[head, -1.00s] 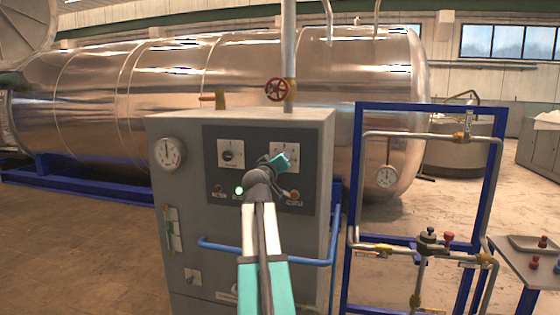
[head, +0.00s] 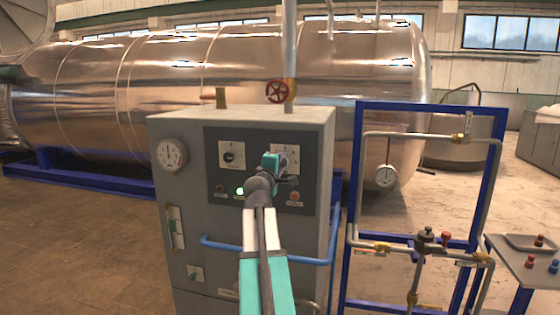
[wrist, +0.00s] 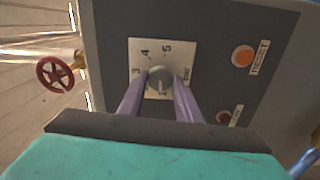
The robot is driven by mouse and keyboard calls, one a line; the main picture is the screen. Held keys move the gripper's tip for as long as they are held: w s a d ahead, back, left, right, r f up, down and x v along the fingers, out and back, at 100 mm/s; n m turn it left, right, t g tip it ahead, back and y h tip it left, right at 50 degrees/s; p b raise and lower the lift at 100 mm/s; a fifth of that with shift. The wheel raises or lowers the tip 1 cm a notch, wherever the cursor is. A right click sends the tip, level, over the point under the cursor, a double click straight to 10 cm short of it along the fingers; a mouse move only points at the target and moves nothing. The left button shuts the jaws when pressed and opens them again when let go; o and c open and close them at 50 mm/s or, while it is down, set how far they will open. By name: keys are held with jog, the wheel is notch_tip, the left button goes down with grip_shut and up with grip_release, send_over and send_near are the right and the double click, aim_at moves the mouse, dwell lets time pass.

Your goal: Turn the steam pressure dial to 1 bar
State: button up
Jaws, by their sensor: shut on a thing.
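The steam pressure dial is a round grey knob (wrist: 160,75) on a square white plate (wrist: 135,48) with printed numbers; 3, 4 and 5 are readable in the wrist view. My gripper (wrist: 163,84) is shut on the knob, one finger on each side. A light mark shows low on the knob in the wrist view, but the lower scale is hidden by the fingers, so I cannot read the setting for sure. In the head view my gripper (head: 277,165) covers much of this right-hand plate (head: 293,150).
A second dial (head: 231,154) sits to the left on the dark panel. Indicator buttons (wrist: 243,55) lie near the knob. A red handwheel (head: 277,91) is on the pipe above. A blue rail (head: 265,256) crosses the cabinet front. A round gauge (head: 172,154) is at upper left.

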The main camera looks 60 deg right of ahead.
jog(key=shift+r+n, duration=0.1)
jog(key=shift+n, duration=0.5)
jog(key=o, duration=1)
jog(key=shift+d, duration=0.1)
jog(key=shift+b+v, duration=2.2)
jog(key=shift+v, duration=4.75)
jog(key=shift+w, duration=0.1)
